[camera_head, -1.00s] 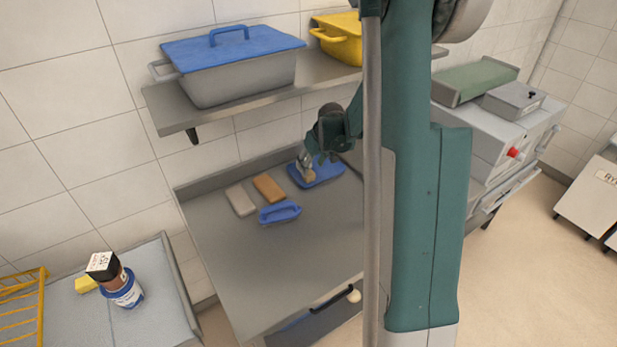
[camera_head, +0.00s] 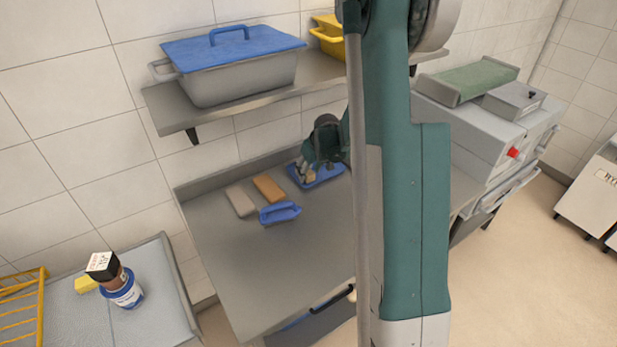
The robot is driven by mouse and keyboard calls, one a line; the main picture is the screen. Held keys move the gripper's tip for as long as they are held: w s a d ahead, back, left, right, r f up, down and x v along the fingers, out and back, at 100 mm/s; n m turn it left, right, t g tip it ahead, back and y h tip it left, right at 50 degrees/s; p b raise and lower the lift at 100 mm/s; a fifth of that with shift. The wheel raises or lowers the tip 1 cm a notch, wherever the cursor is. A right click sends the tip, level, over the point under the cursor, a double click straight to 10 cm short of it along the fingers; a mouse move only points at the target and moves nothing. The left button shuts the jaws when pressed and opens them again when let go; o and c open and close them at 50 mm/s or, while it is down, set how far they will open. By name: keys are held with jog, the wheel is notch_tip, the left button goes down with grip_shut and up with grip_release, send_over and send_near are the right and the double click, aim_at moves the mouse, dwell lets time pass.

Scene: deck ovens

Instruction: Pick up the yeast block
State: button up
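A small tan block (camera_head: 311,177), which looks like the yeast block, is at the blue tray (camera_head: 326,176) on the grey worktop. My gripper (camera_head: 306,174) points down over the tray with its fingers at the block. The fingers partly cover the block, and they are too small to tell whether they are open or closed on it. I cannot tell whether the block rests on the tray or is raised.
A beige block (camera_head: 241,201), an orange-brown block (camera_head: 269,188) and a blue handled tool (camera_head: 280,212) lie left of the tray. A shelf (camera_head: 190,122) with a blue-lidded bin (camera_head: 240,75) hangs above. The worktop's front (camera_head: 270,265) is clear.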

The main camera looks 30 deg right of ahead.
aim_at(310, 174)
jog(key=shift+c, duration=0.5)
jog(key=c, duration=0.9)
jog(key=shift+r, duration=0.15)
jog(key=shift+s+r, duration=0.25)
jog(key=shift+r, duration=0.35)
notch_tip(310, 174, up, 6)
jog(key=shift+f, duration=0.2)
jog(key=s, duration=1.9)
jog(key=shift+s, duration=0.25)
